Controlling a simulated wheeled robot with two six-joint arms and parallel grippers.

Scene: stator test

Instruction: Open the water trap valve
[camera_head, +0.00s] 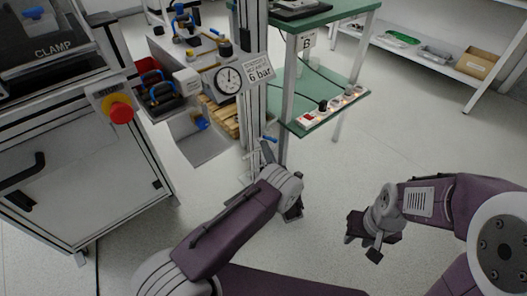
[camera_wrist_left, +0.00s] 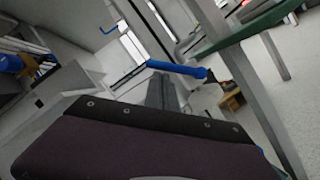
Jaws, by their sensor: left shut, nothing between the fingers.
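A small blue lever (camera_head: 270,139), which looks like the valve handle, shows at the lower part of the upright metal post. In the left wrist view the blue lever (camera_wrist_left: 178,68) lies nearly level, just beyond the grey fingers. My left gripper (camera_head: 267,153) is shut and empty, close to the lever. Its fingers (camera_wrist_left: 157,92) point at the lever in the left wrist view; I cannot tell whether they touch it. The valve body is mostly hidden. My right gripper (camera_head: 370,236) hangs over open floor, far from the lever; its jaw opening is unclear.
The metal post (camera_head: 252,120) stands beside the left gripper. A green shelf (camera_head: 325,112) with a power strip juts out to its right. A grey cabinet (camera_head: 85,185) with a red stop button (camera_head: 121,112) stands left. The floor at right is clear.

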